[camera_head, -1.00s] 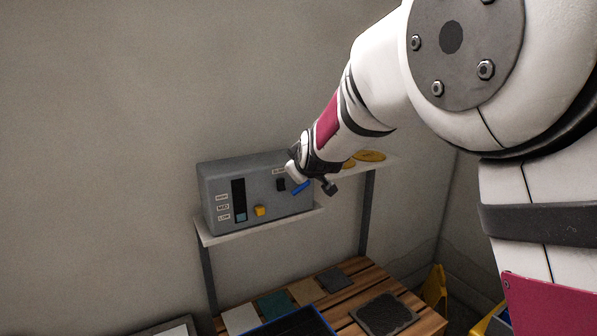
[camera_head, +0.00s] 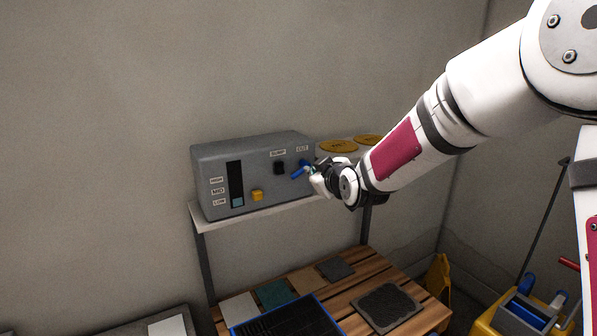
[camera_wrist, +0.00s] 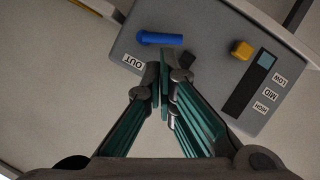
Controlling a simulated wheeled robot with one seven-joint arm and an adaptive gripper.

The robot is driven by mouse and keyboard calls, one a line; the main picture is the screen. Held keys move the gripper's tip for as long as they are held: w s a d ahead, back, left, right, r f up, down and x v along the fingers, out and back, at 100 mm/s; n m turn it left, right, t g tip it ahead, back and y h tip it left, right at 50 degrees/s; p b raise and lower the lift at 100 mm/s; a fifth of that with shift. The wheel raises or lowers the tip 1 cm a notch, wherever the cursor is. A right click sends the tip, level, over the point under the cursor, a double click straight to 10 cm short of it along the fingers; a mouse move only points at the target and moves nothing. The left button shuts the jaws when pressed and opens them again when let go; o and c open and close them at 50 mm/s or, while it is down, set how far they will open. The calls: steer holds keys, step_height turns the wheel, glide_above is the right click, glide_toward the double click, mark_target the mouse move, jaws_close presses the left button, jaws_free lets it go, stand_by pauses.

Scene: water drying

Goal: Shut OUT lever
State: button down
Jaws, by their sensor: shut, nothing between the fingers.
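The blue OUT lever (camera_head: 299,171) is on the right end of the grey box's front (camera_head: 228,179), below the OUT label (camera_head: 302,148). In the wrist view the lever (camera_wrist: 160,39) lies sideways across the picture, near the OUT label (camera_wrist: 134,61). My gripper (camera_head: 316,171) is just right of the lever in the head view. In the wrist view my gripper (camera_wrist: 162,68) is shut and empty, its tips beyond the lever's near side. I cannot tell whether the tips touch the lever.
The box stands on a shelf (camera_head: 200,219). A yellow knob (camera_head: 257,195), a black switch (camera_head: 279,168) and a level window (camera_head: 234,184) are on its front. Yellow discs (camera_head: 338,146) lie on the shelf at right. A slatted wooden table (camera_head: 350,271) with tiles is below.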

steer(key=shift+s+a+r+n+t+y+b, duration=0.1)
steer(key=shift+s+r+n+t+y+b, duration=0.2)
steer(key=shift+s+r+y+b, duration=0.55)
steer(key=shift+s+r+n+t+y+b, duration=0.1)
steer(key=shift+s+r+t+y+b, duration=0.35)
steer(key=shift+y, duration=0.8)
steer(key=shift+s, duration=0.15)
steer(key=shift+w+a+f+p, duration=0.1)
steer(key=shift+w+a+f, duration=0.65)
steer(key=shift+w, duration=0.95)
steer(key=shift+w+a+f+p, duration=0.1)
steer(key=shift+w+a+f, duration=0.6)
steer(key=shift+w, duration=0.95)
steer(key=shift+w+a+f+p, duration=0.1)
steer(key=shift+w+a+f, duration=0.6)
steer(key=shift+w, duration=1)
